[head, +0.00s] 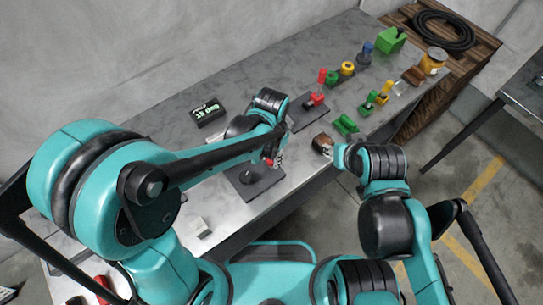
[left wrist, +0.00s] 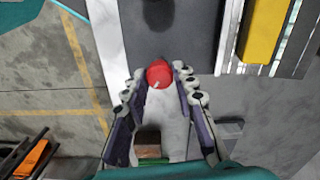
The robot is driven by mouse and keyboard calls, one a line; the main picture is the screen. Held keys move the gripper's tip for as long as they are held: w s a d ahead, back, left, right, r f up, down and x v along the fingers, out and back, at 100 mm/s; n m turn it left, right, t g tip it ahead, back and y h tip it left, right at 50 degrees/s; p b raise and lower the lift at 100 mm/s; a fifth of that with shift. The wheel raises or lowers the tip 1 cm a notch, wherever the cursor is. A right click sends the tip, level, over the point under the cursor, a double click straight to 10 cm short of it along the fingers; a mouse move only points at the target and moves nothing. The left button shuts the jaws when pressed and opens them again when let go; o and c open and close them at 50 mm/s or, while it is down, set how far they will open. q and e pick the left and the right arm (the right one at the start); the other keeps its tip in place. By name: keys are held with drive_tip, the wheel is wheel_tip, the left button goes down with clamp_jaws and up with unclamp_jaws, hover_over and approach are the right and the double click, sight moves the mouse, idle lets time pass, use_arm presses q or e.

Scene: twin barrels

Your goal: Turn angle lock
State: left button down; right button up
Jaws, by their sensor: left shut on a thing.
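My left gripper (head: 268,160) is shut on a red round knob (left wrist: 158,73), perhaps part of the angle lock; the left wrist view shows the knob between the two fingertips (left wrist: 160,82). In the head view my left arm hides most of it, above a dark base plate (head: 265,184) on the bench. The plate also shows in the left wrist view (left wrist: 190,40). The lock's angle cannot be read. My right arm ends near a brown block (head: 322,143) at the bench's front edge; its fingers are too small and covered to judge.
The metal bench (head: 190,95) carries a black box with green lettering (head: 207,111), a red-handled piece (head: 318,96), a green tray (head: 345,124) and several coloured parts further right. A coiled black hose (head: 444,30) lies on a wooden crate. A yellow bar (left wrist: 264,32) lies right of the plate.

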sight(271, 159)
use_arm(q)
drive_tip(key=n, duration=0.7)
idle(0.6)
drive_tip(key=c, duration=1.2)
unclamp_jaws()
wheel_tip(271, 159, up, 12)
drive_tip(key=shift+a, duration=0.1)
